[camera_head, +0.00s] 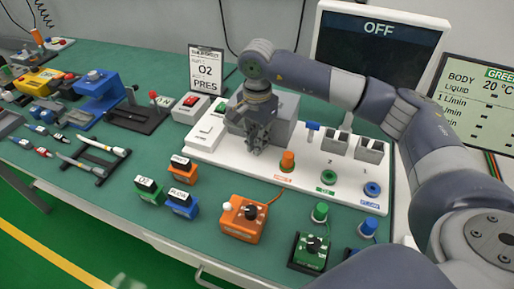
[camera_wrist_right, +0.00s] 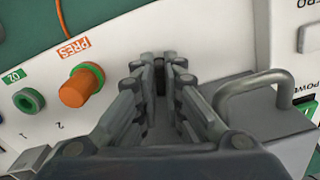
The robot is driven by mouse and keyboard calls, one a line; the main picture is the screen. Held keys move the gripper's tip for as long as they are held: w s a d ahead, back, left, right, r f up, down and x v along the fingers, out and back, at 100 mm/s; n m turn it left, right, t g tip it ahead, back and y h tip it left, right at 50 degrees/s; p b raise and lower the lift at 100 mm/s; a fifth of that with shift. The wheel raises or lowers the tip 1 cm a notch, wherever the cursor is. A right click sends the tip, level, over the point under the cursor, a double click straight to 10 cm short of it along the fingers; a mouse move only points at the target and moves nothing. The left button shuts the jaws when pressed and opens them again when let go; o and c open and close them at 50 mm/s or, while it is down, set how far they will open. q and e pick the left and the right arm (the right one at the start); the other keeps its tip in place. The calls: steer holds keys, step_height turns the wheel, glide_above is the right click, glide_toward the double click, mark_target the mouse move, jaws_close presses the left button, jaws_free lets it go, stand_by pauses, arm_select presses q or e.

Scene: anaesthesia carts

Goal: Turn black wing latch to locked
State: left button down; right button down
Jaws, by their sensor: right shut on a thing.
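My right gripper (camera_head: 257,146) reaches down onto the white panel (camera_head: 215,155), in front of a grey block (camera_head: 285,122). In the right wrist view the same gripper (camera_wrist_right: 166,62) has its fingers close together at the tips. A small dark piece, apparently the black wing latch (camera_wrist_right: 159,76), shows between the fingertips. The fingers hide most of it, so its angle cannot be told. In the head view the latch is hidden behind the gripper. My left gripper is not in view.
An orange knob (camera_head: 287,161) stands right of the gripper, also seen in the wrist view (camera_wrist_right: 81,85). The grey block carries a loop handle (camera_wrist_right: 262,84) close to the fingers. A blue T-handle (camera_head: 312,130) and grey switches (camera_head: 369,148) stand farther right. A dark screen (camera_head: 378,50) reads OFF.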

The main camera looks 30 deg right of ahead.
steer(key=shift+r+n+b, duration=0.1)
steer(key=shift+n+b, duration=0.95)
steer(key=shift+n, duration=0.45)
steer(key=c, duration=2)
jaws_free()
step_height(320, 180, up, 12)
steer(key=shift+s, duration=0.1)
